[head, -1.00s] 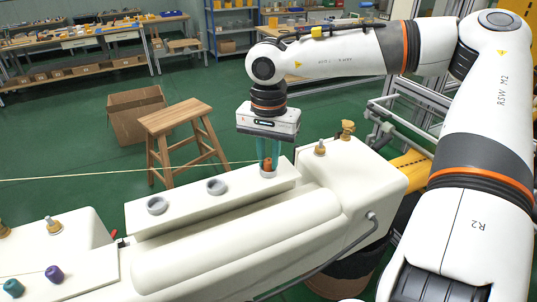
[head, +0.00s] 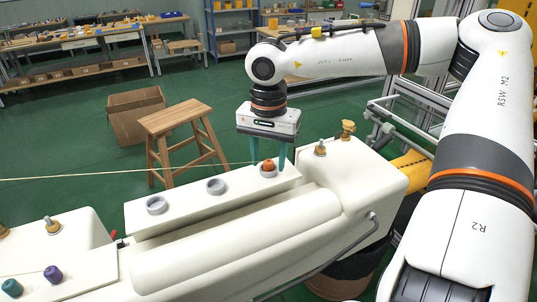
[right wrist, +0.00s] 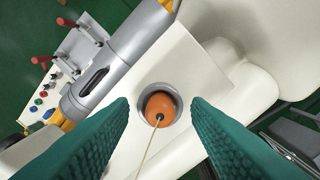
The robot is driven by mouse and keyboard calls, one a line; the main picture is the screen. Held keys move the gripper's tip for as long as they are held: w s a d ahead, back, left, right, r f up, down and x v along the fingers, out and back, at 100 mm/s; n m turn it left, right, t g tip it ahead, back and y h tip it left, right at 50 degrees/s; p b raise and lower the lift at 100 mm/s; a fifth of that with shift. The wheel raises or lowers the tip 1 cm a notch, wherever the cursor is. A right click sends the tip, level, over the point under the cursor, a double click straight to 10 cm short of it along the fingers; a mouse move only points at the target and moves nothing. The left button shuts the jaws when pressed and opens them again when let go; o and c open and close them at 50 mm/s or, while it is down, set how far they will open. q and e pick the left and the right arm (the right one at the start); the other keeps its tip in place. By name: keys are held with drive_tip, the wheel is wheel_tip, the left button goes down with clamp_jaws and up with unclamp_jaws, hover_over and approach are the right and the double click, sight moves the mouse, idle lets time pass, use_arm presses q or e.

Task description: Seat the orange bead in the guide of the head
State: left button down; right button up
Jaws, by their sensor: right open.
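The orange bead (head: 268,164) sits inside the rightmost grey ring guide on the cream head (head: 240,187). In the right wrist view the bead (right wrist: 160,108) lies within the grey guide ring (right wrist: 172,88), with a thin cord running from a dark hole in its top. My right gripper (head: 268,160) is directly above, its teal fingers spread to either side of the guide. In the right wrist view the fingers (right wrist: 160,130) stand apart from the bead with clear gaps. My left gripper is not in view.
Two empty grey guides (head: 215,186) (head: 156,205) are on the same strip to the left. A teal bead (head: 12,288) and a purple bead (head: 53,274) stand at lower left. A taut cord (head: 120,174) crosses from the left. Brass fittings (head: 347,129) stand at right.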

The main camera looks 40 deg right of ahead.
sight(269, 161)
drive_tip(key=shift+r, duration=0.1)
wheel_tip(269, 161, up, 12)
drive_tip(key=b, duration=0.2)
drive_tip(key=shift+b, duration=0.35)
idle(0.5)
